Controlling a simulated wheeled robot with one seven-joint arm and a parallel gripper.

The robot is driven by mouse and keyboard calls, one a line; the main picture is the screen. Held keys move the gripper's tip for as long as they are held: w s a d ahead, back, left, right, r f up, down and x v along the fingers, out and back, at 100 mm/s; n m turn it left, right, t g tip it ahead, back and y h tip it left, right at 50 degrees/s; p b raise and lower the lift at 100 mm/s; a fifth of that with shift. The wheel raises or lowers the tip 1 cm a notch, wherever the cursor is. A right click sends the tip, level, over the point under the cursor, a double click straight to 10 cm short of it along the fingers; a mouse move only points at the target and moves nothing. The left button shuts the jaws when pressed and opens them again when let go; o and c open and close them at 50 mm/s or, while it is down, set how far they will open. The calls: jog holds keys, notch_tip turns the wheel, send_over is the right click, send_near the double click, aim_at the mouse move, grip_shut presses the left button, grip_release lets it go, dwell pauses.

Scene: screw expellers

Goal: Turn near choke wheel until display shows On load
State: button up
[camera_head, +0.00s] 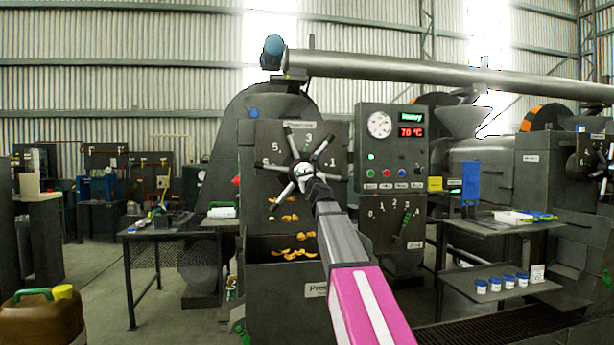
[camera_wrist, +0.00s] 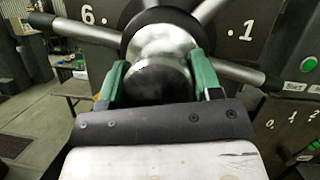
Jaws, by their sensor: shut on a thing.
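The near choke wheel (camera_head: 303,168) stands on the front of the near press, with several spokes around a metal hub. Numbers ring it on the dark plate. My gripper (camera_head: 312,184) reaches it from the front. In the wrist view, the green fingers of my gripper (camera_wrist: 158,82) are shut on either side of the round metal hub (camera_wrist: 157,52), with spokes spreading beyond it. The display (camera_head: 411,118) on the control panel glows green and seems to read "Heavy". A red readout (camera_head: 411,132) below it shows 70 °C.
The control panel (camera_head: 392,150) with gauge and coloured buttons is right of the wheel. Yellow-brown pieces (camera_head: 294,254) lie in the press below it. A side table (camera_head: 165,232) stands left, a shelf with blue-lidded jars (camera_head: 495,284) right. A brown jerrycan (camera_head: 42,318) is front left.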

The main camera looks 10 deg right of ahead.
jog(key=shift+n+g+y, duration=0.35)
jog(key=shift+n+y, duration=0.45)
jog(key=shift+n, duration=0.85)
jog(key=shift+n+g+y, duration=0.35)
jog(key=shift+n+y, duration=0.45)
jog(key=shift+n, duration=0.85)
jog(key=o, duration=1.3)
jog(key=v, duration=1.1)
jog(key=shift+r, duration=0.1)
jog(key=shift+a, duration=0.1)
